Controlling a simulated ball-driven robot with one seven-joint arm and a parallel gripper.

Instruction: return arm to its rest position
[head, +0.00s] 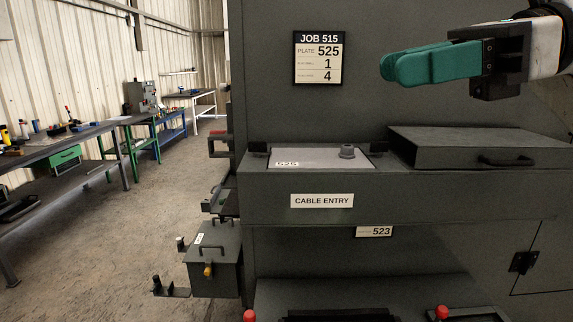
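My gripper (392,68) is in the upper right of the head view, with teal fingers pointing left. It is in the air in front of the dark cabinet wall, above the lidded box and the cable entry shelf, apart from both. The two fingers overlap from this side, so the gap between them is hidden. No object shows at the fingertips. The rest of my arm runs out of the picture at the right edge.
A job sign (319,57) hangs behind. Workbenches (75,140) line the left; the floor between is clear.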

